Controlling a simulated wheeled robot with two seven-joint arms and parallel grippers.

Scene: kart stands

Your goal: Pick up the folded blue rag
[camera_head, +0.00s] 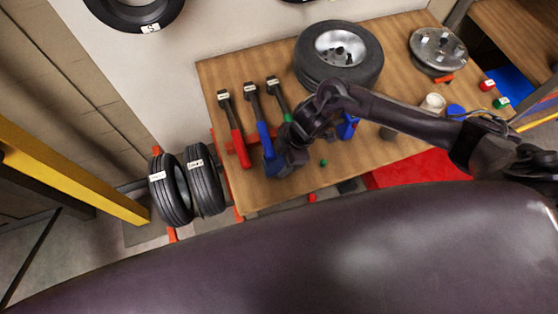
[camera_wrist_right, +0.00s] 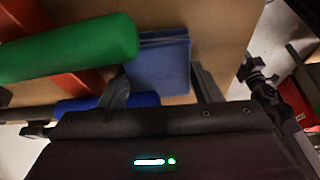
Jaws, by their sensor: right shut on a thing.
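The folded blue rag (camera_wrist_right: 160,65) shows in the right wrist view as a flat, layered blue piece between the two fingers of my right gripper (camera_wrist_right: 160,88). The gripper is shut on it. The arm hides part of the rag there. I cannot tell whether the rag still touches the table. My left gripper is not in view.
Hammers with red (camera_head: 238,148), blue (camera_head: 264,137) and green handles lie close by on the table (camera_head: 225,75). The green handle (camera_wrist_right: 75,48) is near the fingers. A wheel (camera_head: 340,55) and a metal disc (camera_head: 438,50) lie farther back. Two tyres (camera_head: 205,180) stand left.

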